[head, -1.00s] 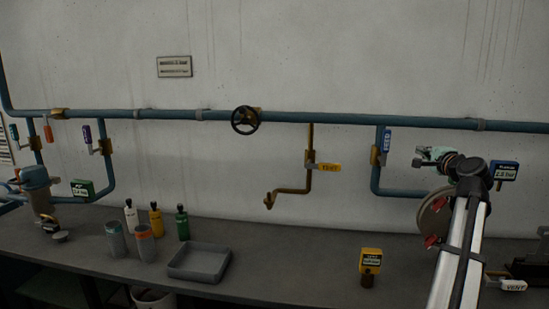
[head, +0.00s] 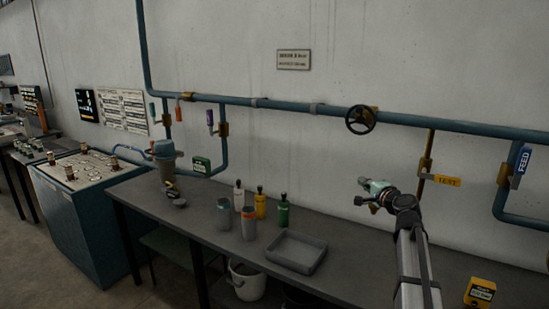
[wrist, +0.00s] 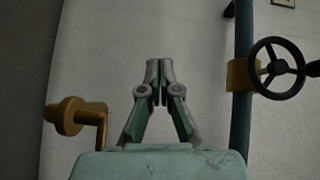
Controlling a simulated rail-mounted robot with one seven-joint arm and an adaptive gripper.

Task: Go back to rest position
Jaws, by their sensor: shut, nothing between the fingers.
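My gripper (head: 366,193) is at the end of my raised arm, in front of the wall and above the bench in the head view. It points left, below the black handwheel. In the wrist view my gripper (wrist: 159,66) has its fingers together with nothing between them. The black handwheel (wrist: 278,68) on the blue pipe shows to its right there, and a brass pipe fitting (wrist: 75,116) to its left. The gripper appears apart from both.
The bench (head: 210,256) carries a grey tray (head: 296,251), several bottles, two canisters and a grey-blue pump-like unit (head: 165,155). A blue pipe (head: 290,106) with valves runs along the wall. A control console (head: 85,180) stands left. Floor is clear at lower left.

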